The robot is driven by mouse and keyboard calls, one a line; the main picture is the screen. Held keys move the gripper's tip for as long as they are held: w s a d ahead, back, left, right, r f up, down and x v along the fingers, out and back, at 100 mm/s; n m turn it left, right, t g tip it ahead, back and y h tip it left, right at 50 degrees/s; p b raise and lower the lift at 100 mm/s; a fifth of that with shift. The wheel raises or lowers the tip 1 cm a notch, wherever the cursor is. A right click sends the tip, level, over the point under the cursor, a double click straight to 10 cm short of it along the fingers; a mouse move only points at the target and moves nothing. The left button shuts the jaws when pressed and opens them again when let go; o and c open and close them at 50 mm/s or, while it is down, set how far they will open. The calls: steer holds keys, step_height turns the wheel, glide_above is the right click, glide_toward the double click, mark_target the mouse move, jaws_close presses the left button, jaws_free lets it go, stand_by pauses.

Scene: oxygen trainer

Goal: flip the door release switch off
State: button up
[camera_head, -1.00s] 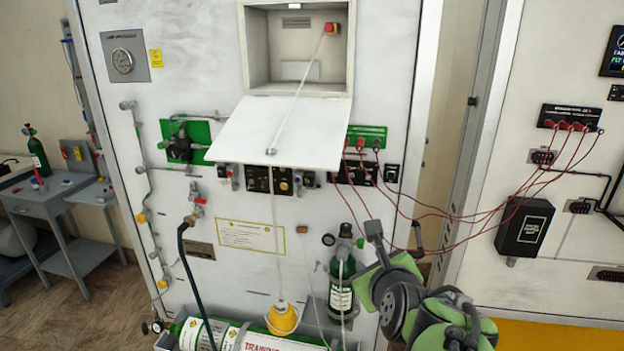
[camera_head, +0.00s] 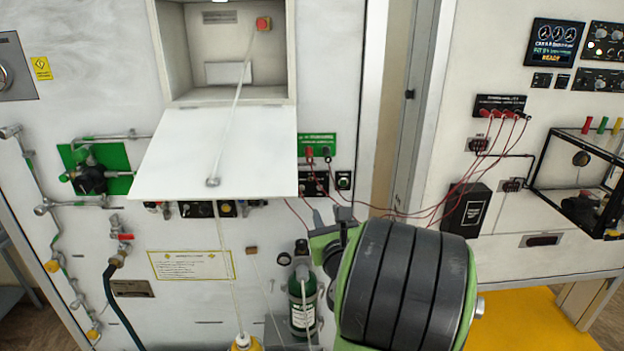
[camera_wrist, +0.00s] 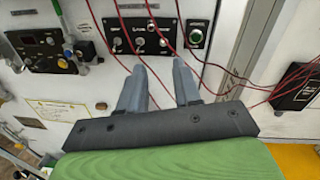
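A black panel (camera_wrist: 142,37) with several toggle switches is near the top middle of the wrist view. A separate small black switch plate (camera_wrist: 195,34) with a green part is to its right. In the head view the panel (camera_head: 313,184) and the small plate (camera_head: 343,180) are below the green sign. The labels are too small to read, so I cannot tell which is the door release switch or its position. My gripper (camera_wrist: 160,66) is open and empty, its fingers pointing at the panel's lower edge. It also shows in the head view (camera_head: 333,218), below the panel.
Red cables (camera_wrist: 205,62) hang across the panel and run right to a black box (camera_head: 466,209). A lowered white door flap (camera_head: 215,150) juts out at left, with a cord over it. Another control panel (camera_wrist: 42,50) is left.

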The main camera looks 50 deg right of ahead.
mark_target(321, 189)
steer(key=p+x, duration=0.2)
steer(key=x, duration=0.1)
steer(key=p+x, duration=0.2)
steer(key=p, duration=0.1)
steer(key=p+x, duration=0.3)
steer(key=shift+w+d+r, duration=0.15)
steer(key=shift+d+r, duration=0.15)
steer(key=shift+d, duration=0.1)
steer(key=shift+w+d+f+p, duration=0.15)
steer(key=shift+w+d+p, duration=0.1)
steer(key=shift+p, duration=0.1)
steer(key=shift+f, duration=0.1)
jaws_close()
